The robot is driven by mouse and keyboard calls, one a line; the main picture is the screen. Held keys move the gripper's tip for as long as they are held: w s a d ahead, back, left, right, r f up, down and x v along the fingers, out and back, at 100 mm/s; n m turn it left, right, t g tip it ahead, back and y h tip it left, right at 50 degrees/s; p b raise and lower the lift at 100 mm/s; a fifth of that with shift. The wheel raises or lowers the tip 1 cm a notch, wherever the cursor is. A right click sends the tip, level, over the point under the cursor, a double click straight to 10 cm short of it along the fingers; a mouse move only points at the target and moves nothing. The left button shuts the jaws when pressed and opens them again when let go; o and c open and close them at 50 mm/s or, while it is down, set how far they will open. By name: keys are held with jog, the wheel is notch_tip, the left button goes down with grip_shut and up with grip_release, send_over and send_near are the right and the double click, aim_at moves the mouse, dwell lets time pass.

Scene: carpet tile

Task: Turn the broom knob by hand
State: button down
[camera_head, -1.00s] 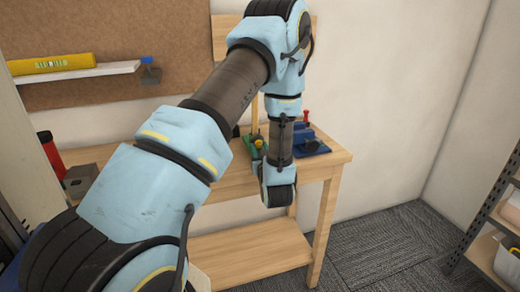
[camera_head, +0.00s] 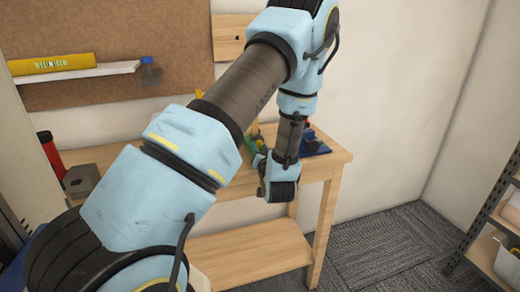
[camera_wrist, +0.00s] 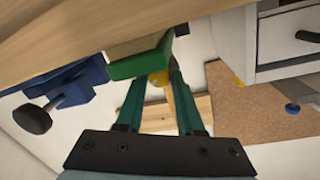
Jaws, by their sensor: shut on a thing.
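In the head view the green part (camera_head: 256,147) shows on the wooden workbench, just behind my wrist.
A blue vise-like tool (camera_head: 314,146) stands at the right of the workbench (camera_head: 334,158); its black knob (camera_wrist: 32,119) shows in the wrist view. A grey block (camera_head: 81,180) and a red cylinder (camera_head: 51,153) are at the left. A shelf rack (camera_head: 487,215) stands far right.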

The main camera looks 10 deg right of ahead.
jog(key=shift+m, duration=1.1)
jog(key=c, duration=0.5)
grip_release()
